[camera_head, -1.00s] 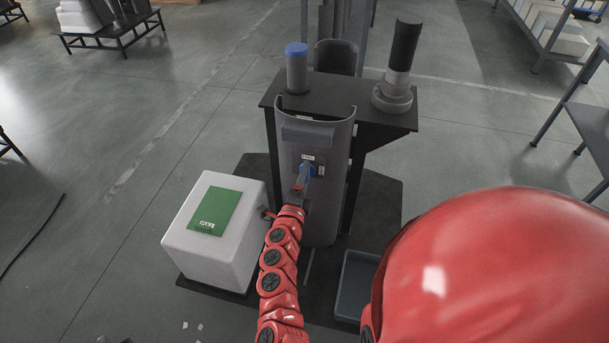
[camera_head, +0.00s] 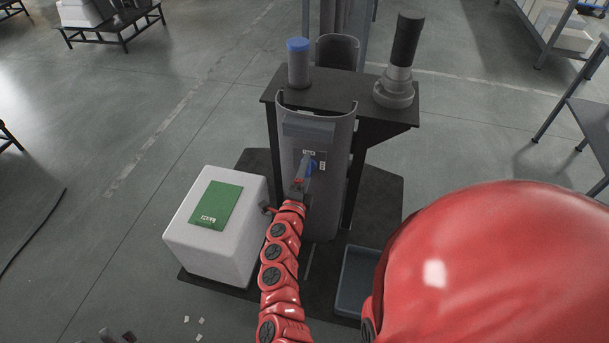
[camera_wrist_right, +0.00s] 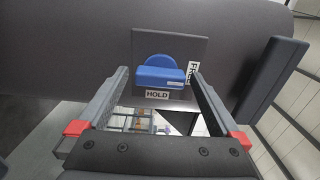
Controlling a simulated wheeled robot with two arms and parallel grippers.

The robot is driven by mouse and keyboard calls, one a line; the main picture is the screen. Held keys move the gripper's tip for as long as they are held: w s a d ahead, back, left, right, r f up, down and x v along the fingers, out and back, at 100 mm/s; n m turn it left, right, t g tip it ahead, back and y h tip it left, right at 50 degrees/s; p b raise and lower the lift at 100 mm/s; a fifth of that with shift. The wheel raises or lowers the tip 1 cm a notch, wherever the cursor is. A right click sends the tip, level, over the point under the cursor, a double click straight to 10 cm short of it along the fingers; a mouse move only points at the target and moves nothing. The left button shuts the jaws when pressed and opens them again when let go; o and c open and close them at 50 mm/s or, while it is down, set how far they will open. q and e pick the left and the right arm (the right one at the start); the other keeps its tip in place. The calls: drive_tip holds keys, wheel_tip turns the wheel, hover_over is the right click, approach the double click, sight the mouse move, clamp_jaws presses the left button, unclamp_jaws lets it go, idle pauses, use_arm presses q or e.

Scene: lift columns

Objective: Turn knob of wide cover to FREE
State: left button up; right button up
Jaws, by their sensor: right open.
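The wide cover (camera_head: 318,205) is a tall grey curved shell standing upright in the middle of the head view. Its blue knob (camera_head: 314,166) is partly hidden behind my right gripper (camera_head: 306,163). In the right wrist view the knob (camera_wrist_right: 160,77) sits on a grey square plate, its bar lying level. A HOLD label (camera_wrist_right: 157,95) is just below it, and a sideways label (camera_wrist_right: 192,72), apparently FREE, is at its right. My right gripper (camera_wrist_right: 159,74) is open, one finger on each side of the knob, with no clear contact. Part of my left gripper (camera_head: 127,337) shows at the bottom edge.
A white box (camera_head: 180,230) with a green panel (camera_head: 212,205) stands left of the cover. A blue-grey bin (camera_head: 355,280) is at lower right. A blue-capped cylinder (camera_head: 298,65) and a black-topped column (camera_head: 402,60) stand on the dark stand behind.

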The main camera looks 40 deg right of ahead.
drive_tip(key=v, duration=1.7)
drive_tip(key=shift+s+b, duration=0.2)
drive_tip(key=shift+b, duration=0.1)
drive_tip(key=shift+a, duration=0.1)
